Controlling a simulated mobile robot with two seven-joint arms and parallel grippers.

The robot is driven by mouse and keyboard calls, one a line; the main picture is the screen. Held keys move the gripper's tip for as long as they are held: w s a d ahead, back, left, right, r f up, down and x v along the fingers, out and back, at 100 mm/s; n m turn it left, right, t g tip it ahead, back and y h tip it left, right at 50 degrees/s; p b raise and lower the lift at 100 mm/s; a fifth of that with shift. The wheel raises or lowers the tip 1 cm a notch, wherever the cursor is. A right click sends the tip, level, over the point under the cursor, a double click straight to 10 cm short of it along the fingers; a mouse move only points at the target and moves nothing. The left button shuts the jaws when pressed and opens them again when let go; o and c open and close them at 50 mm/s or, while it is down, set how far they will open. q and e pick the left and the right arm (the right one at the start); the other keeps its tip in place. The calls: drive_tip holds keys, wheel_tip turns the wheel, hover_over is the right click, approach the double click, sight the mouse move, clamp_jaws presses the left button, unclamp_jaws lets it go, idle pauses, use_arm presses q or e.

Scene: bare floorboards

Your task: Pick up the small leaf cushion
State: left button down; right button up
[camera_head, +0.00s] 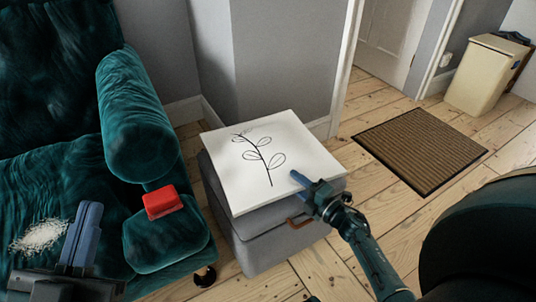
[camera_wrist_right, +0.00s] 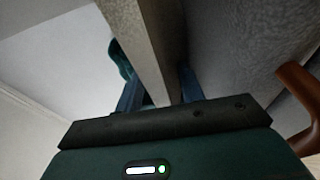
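The small leaf cushion (camera_head: 215,150) is a flat white square with a black leaf sprig drawn on it. It lies on top of a grey fabric box seat (camera_head: 275,240). My right gripper (camera_head: 298,178) is at the cushion's right front edge, one blue finger showing on its top face. In the right wrist view the cushion's pale edge (camera_wrist_right: 140,45) runs between my two fingers (camera_wrist_right: 160,92), and they look closed against it. The finger beneath is hidden in the head view. My left gripper (camera_head: 90,208) is over the sofa at lower left, its fingers together and empty.
A teal velvet sofa (camera_head: 145,120) stands left, with a red object (camera_head: 163,202) on its arm and a white fuzzy patch (camera_head: 40,236) on it. A brown handle (camera_head: 298,222) is on the box seat. A doormat (camera_head: 420,148) and cream bin (camera_head: 487,75) are right.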

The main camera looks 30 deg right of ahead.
clamp_jaws()
drive_tip(key=shift+r, duration=0.15)
